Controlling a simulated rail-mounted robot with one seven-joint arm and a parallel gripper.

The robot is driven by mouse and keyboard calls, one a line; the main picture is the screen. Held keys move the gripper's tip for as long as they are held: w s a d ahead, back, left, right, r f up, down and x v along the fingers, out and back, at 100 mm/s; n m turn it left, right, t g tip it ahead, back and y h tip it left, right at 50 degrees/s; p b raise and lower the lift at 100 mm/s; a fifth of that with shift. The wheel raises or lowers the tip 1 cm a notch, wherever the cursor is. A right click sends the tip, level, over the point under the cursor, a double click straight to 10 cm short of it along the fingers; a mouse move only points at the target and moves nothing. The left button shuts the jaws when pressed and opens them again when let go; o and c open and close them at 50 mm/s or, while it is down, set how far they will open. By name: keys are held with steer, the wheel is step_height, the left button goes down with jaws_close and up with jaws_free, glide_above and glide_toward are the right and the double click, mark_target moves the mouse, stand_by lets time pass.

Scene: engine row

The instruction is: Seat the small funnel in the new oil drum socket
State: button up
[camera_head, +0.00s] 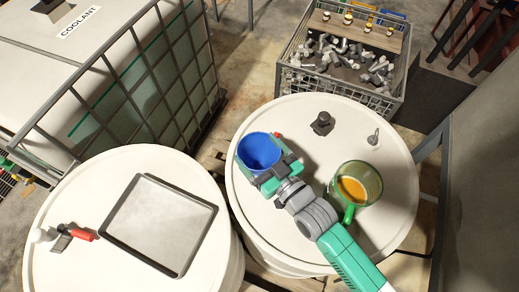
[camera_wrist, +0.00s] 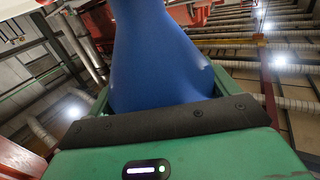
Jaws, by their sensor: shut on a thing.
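My gripper (camera_head: 275,170) is shut on a blue funnel (camera_head: 260,149) above the left part of the right-hand drum top (camera_head: 300,105). The funnel's wide mouth faces up in the head view, and its lower end is hidden. In the wrist view the blue funnel (camera_wrist: 160,50) fills the middle, just beyond the green gripper body (camera_wrist: 190,150). A dark raised fitting (camera_head: 321,123) stands on the same drum top, to the right of the funnel and apart from it. I cannot tell for sure whether it is the socket.
A green mug (camera_head: 346,208) with orange liquid stands close right of my arm. A small grey piece (camera_head: 373,137) stands behind it. The left drum (camera_head: 60,200) bears a dark-rimmed tray (camera_head: 160,225) and a red-handled valve (camera_head: 80,234). A wire crate of metal parts (camera_head: 343,85) stands behind.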

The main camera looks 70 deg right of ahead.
steer(key=o, duration=1.1)
steer(key=b+v, duration=0.1)
steer(key=v, duration=0.6)
steer(key=shift+s+a, duration=0.25)
steer(key=shift+s, duration=0.05)
